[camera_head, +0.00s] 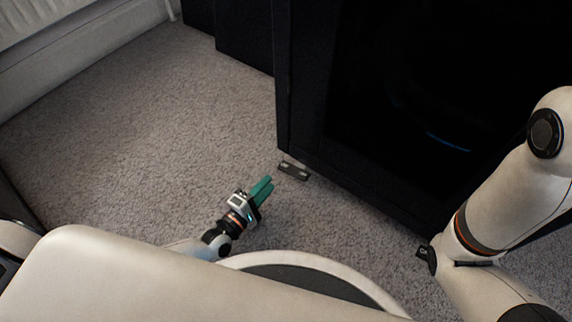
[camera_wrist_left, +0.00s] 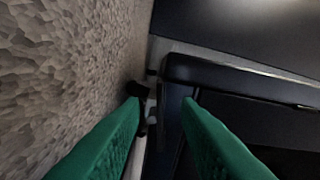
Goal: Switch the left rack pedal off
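The pedal (camera_head: 294,171), a small dark bar with light marks, lies on the carpet at the foot of the black rack (camera_head: 301,100). My left gripper (camera_head: 266,185), with green fingers, is low over the carpet, just left of and nearer than the pedal, apart from it. In the left wrist view its two fingers (camera_wrist_left: 162,100) stand apart with nothing held between them. Small dark parts show beyond the fingertips there; I cannot tell whether they are the pedal. The pedal's switch state is too small to read. My right gripper does not show.
Grey carpet (camera_head: 150,130) is open to the left of the rack. A white wall base (camera_head: 80,55) runs along the upper left. More black cabinets (camera_head: 240,35) stand behind. My right arm is in front of the rack at right.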

